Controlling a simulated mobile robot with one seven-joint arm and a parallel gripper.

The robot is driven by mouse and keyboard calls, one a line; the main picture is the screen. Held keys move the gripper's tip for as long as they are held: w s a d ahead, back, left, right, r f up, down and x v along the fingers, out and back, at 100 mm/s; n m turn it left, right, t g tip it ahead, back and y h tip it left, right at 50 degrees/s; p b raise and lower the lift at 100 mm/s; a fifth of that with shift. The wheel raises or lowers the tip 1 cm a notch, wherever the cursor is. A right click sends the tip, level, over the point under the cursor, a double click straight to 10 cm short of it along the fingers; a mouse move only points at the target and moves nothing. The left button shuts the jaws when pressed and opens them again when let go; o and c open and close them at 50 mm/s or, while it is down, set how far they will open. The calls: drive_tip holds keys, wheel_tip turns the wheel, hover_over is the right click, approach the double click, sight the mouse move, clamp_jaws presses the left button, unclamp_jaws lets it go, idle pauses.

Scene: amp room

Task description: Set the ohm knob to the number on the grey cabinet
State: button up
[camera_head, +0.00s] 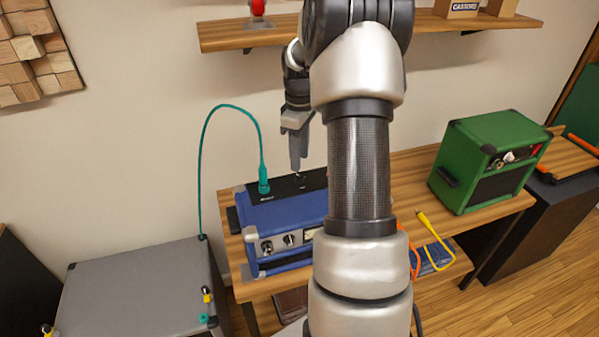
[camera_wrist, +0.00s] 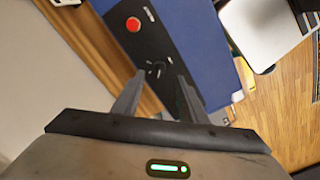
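The blue amp (camera_head: 285,212) stands on the wooden table, with a black panel along its top. A small dark knob (camera_head: 300,179) sits on that panel; in the wrist view the knob (camera_wrist: 155,69) is dark with white marks around it, too small to read. My gripper (camera_head: 297,167) points down just above this knob. In the wrist view my gripper (camera_wrist: 158,84) is open, its two fingers apart on either side of the knob's line. I cannot tell whether they touch it. The grey cabinet (camera_head: 140,285) stands at the lower left; no number on it is legible.
A teal cable (camera_head: 203,140) runs from the grey cabinet to a plug on the amp's top, left of my gripper. A red button (camera_wrist: 133,24) is on the panel. A green amp (camera_head: 485,160) stands right. A shelf (camera_head: 270,35) is above. My arm hides the table's middle.

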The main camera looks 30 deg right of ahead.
sight(300, 176)
wheel_tip(300, 176, down, 6)
drive_tip(key=shift+f, duration=0.2)
drive_tip(key=shift+c, duration=0.3)
clamp_jaws()
